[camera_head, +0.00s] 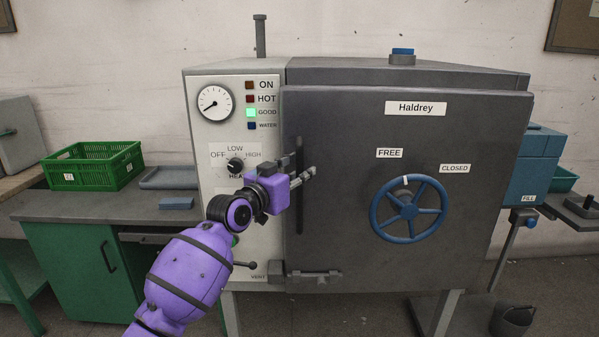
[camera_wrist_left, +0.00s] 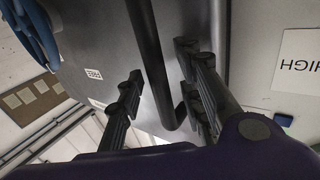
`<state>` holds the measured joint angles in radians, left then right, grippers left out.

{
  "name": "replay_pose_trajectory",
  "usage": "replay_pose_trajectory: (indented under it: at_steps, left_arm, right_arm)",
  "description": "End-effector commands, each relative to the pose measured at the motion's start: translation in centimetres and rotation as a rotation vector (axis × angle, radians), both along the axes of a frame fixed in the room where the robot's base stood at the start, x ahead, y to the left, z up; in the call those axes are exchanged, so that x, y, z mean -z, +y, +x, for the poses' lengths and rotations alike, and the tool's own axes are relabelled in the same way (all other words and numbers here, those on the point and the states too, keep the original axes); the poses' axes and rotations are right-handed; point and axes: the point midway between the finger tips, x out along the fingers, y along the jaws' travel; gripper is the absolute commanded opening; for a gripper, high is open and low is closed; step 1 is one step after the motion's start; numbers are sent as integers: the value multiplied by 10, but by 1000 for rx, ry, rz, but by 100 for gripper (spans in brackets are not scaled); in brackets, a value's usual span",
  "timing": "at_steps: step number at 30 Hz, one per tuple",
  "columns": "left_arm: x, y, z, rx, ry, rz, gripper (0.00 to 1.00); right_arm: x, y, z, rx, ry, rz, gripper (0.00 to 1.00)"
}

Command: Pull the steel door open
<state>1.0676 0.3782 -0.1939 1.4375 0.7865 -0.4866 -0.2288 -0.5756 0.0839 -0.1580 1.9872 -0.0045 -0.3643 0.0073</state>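The steel door (camera_head: 345,235) is a dark grey panel labelled "Haldrey" and appears shut against its cabinet. Its black vertical bar handle (camera_head: 299,220) runs near the left edge; in the left wrist view the handle (camera_wrist_left: 150,50) crosses the middle. My right gripper is not in view.
The light control panel (camera_head: 215,150) with gauge, lamps and heat knob (camera_head: 235,166) is left of the door. A lever (camera_head: 245,265) sticks out low there. A green crate (camera_head: 92,165) stands on the left bench. Blue equipment (camera_head: 535,165) stands at the right.

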Motion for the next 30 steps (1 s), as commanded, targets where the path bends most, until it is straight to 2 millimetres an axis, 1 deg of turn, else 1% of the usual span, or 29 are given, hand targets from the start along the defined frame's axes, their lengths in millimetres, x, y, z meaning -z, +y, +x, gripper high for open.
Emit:
replay_pose_trajectory:
  at_steps: [8, 16, 30]
  left_arm:
    - [0, -2, 2, 1, 0, 0, 34]
    - [0, -2, 2, 0, 0, 0, 0]
    - [0, -4, 1, 1, 1, -1, 0]
  right_arm:
    - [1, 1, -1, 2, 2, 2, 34]
    - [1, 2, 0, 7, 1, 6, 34]
    - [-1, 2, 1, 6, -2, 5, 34]
